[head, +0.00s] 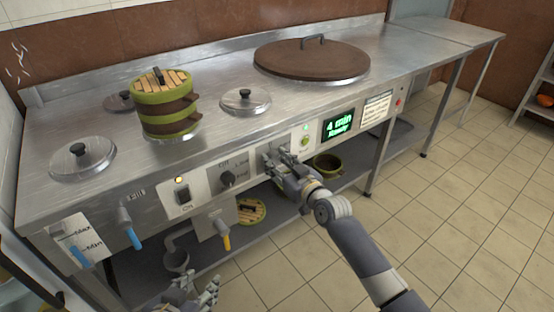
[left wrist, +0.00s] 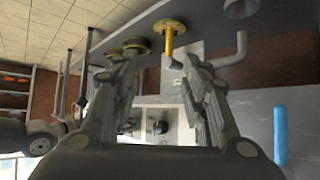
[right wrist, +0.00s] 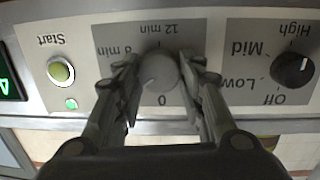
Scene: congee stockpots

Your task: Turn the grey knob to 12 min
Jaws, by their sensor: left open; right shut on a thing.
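The grey knob (right wrist: 160,72) sits on a grey dial plate in the right wrist view, which shows the panel upside down. The labels 0, 8 min and 12 min are readable around it; a finger hides part of the dial. My right gripper (head: 271,156) is shut on the knob, one finger on each side. A small light mark on the knob seems to face lower left in that view. The display (head: 338,124) reads 4 min, Ready. My left gripper (head: 196,293) is open and empty, low in front of the counter; it also shows in the left wrist view (left wrist: 160,78).
A black knob (head: 228,178) with Off, Low, Mid and High marks is beside the dial. The Start button (right wrist: 60,72) and a lit green lamp are on its other side. A lit switch (head: 182,193), taps, lidded pots and a steamer basket (head: 166,105) are also here.

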